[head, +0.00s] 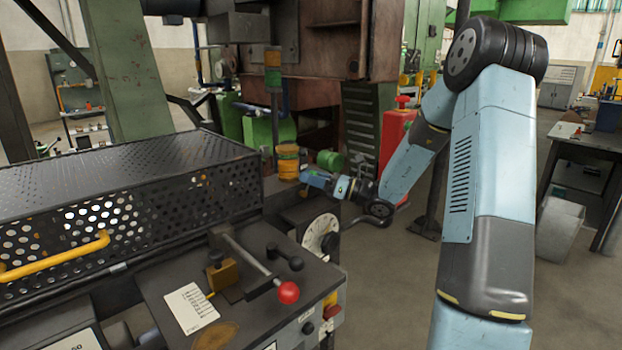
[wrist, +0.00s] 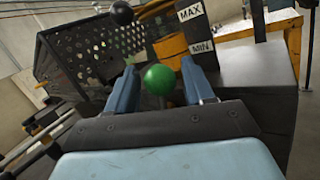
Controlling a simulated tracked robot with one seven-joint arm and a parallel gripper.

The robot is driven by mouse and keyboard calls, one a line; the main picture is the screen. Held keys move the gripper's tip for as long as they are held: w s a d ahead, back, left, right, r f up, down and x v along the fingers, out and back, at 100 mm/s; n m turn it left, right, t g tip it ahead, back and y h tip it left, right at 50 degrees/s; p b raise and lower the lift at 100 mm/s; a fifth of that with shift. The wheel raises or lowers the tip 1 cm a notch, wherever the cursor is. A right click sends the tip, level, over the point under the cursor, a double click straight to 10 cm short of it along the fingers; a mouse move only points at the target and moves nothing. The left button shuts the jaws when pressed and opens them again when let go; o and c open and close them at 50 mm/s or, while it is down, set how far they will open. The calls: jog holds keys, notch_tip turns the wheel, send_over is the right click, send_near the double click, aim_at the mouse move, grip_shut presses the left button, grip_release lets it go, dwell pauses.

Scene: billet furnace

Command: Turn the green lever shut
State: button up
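The green ball knob (wrist: 165,80) of the lever shows in the wrist view, between the two blue fingers of my gripper (wrist: 161,88). The fingers are apart, with a visible gap on each side of the ball. I cannot tell whether the ball is fully between the fingertips or just beyond them. The lever's rod is hidden. In the head view my gripper (head: 312,178) reaches left beside a yellow-orange cylinder (head: 287,162), above the machine's right end. I cannot make out the green knob for sure there.
A MAX/MIN label (wrist: 195,28) and a black ball (wrist: 122,13) lie beyond the fingers in the wrist view. In the head view, a red-knobbed lever (head: 288,292), a white dial (head: 321,234) and a perforated cover (head: 120,180) stand nearby.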

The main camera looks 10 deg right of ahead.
jog(key=shift+d, duration=0.15)
jog(key=v, duration=1.3)
jog(key=shift+s+d+f, duration=0.15)
jog(key=shift+d+f, duration=0.05)
jog(key=shift+d, duration=0.05)
